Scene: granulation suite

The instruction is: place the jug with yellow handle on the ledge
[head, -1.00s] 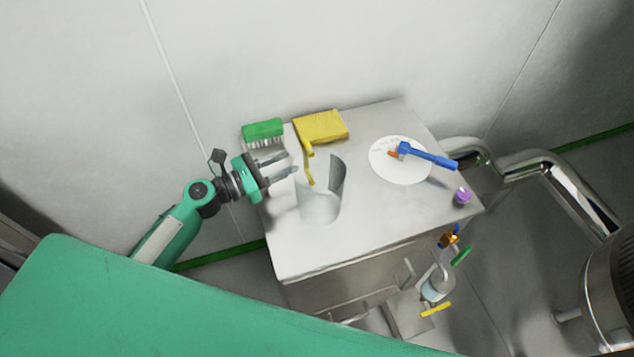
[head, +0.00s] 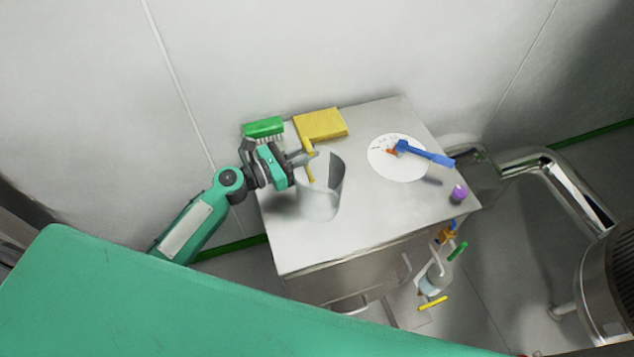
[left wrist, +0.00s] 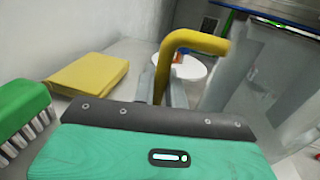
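The jug (head: 326,203) is pale and see-through. It stands upright near the left side of a steel cabinet top, its yellow handle (head: 311,172) on the far left side. My left gripper (head: 308,157) reaches in from the left at the handle. In the left wrist view the yellow handle (left wrist: 162,70) rises between the two grey fingers, which lie close on both sides and look shut on it. The jug's wall (left wrist: 225,75) is to the right there. I cannot single out a ledge in these views. My right gripper is not in view.
The steel cabinet top (head: 375,220) has clear room at front and right. A green brush (head: 264,127) and yellow block (head: 322,124) lie behind the jug. A white disc (head: 390,172) carries a blue tool (head: 425,153); a purple item (head: 459,192) is at right. Steel pipes (head: 550,180) stand beyond.

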